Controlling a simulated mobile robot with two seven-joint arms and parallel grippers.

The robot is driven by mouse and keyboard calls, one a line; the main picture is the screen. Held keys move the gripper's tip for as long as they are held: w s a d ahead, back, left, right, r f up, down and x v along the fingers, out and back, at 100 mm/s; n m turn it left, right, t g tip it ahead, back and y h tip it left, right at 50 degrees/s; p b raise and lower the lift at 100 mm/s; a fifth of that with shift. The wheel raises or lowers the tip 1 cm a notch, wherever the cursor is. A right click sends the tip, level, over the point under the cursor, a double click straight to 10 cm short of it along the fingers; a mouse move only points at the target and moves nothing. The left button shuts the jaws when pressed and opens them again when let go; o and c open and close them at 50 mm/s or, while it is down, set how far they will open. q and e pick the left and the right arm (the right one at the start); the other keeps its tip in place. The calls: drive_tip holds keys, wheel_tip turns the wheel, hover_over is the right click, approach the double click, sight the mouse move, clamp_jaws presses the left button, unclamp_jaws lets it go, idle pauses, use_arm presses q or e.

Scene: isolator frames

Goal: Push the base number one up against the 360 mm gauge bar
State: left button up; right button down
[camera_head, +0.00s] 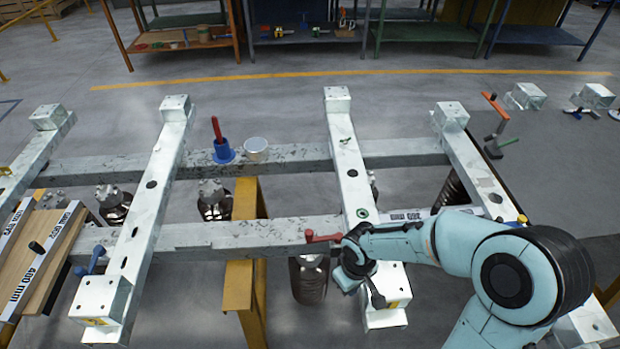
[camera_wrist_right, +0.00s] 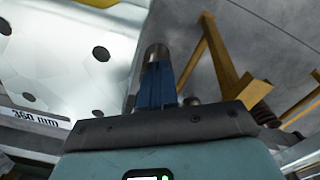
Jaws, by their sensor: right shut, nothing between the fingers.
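Several white bases lie across two long grey rails. The base at my right gripper (camera_head: 350,276) is the third from the left (camera_head: 349,165); no number is readable on it. Its white face fills the upper left of the wrist view (camera_wrist_right: 60,55). The 360 mm gauge bar (camera_wrist_right: 38,118) shows there at the left edge. In the head view a white gauge bar (camera_head: 410,214) lies between the third base and the fourth base (camera_head: 475,165), partly hidden by my arm. My right gripper is shut and empty, its fingers (camera_wrist_right: 157,78) close beside the white face; contact is unclear.
A red handle (camera_head: 322,237) stands just left of the gripper.

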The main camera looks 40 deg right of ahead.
drive_tip(key=shift+w+a, duration=0.2)
drive_tip(key=shift+a, duration=0.05)
use_arm(q)
drive_tip(key=w+r+p, duration=0.3)
drive_tip(key=r+p, duration=0.4)
drive_tip(key=shift+w+r+t, duration=0.3)
drive_tip(key=shift+w+r, duration=0.05)
drive_tip(key=shift+r, duration=0.05)
use_arm(e)
wheel_tip(320, 180, up, 9)
